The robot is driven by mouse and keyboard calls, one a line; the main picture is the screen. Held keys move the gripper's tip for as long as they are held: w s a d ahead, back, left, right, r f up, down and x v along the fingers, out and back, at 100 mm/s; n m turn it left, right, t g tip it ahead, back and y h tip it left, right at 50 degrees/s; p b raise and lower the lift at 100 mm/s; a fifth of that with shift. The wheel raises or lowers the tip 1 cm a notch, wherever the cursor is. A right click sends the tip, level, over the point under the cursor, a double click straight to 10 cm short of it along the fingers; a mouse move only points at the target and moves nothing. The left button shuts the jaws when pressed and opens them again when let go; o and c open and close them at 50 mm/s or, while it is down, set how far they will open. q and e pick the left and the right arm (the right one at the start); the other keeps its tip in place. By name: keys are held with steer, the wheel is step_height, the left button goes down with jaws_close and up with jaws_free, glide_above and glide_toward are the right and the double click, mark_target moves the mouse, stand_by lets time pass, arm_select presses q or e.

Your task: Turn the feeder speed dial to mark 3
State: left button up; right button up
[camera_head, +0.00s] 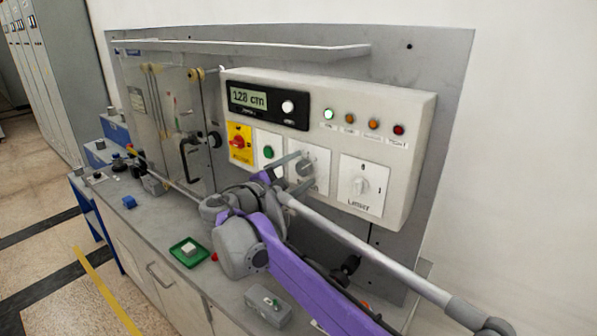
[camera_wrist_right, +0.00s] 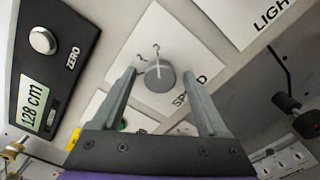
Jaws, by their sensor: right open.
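The feeder speed dial (camera_head: 306,167) is a round grey knob on a white plate on the control box, partly hidden by my gripper. In the right wrist view the dial (camera_wrist_right: 160,77) lies between my fingertips, with small marks above it and the word SPEED partly covered by a finger. I cannot read which mark it points to. My right gripper (camera_head: 293,170) is open in front of the plate, its fingers (camera_wrist_right: 159,75) on either side of the dial; contact cannot be told. My left gripper is not in view.
The Light switch (camera_head: 360,185) is right of the dial. A green button (camera_head: 268,152) and a red-on-yellow switch (camera_head: 238,142) are left. A display (camera_head: 249,98) reading 128 cm and several lamps sit above. A green tray (camera_head: 203,252) and grey box (camera_head: 268,306) stand on the bench.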

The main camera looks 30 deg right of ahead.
steer(key=b+v, duration=0.1)
steer(key=v, duration=0.9)
steer(key=shift+s+a, duration=0.2)
steer(key=shift+a, duration=0.15)
steer(key=s+d+f+m+g+y, duration=0.1)
steer(key=s+d+f+m+y, duration=0.15)
steer(key=s+f, duration=0.45)
steer(key=s+d+f+m+g+y, duration=0.15)
steer(key=s+f+y, duration=0.25)
steer(key=f, duration=0.6)
steer(key=s+a+f+m+y, duration=0.3)
steer(key=s+a+f+y, duration=0.1)
steer(key=f, duration=0.5)
steer(key=s+a+f+m+t+y, duration=0.1)
steer(key=s+a+f+m+y, duration=0.3)
steer(key=s+f, duration=0.4)
steer(key=shift+s+a+f+y, duration=0.4)
steer(key=shift+s+a+y, duration=0.2)
steer(key=shift+s+y, duration=0.35)
steer(key=shift+w, duration=0.15)
steer(key=shift+c, duration=0.3)
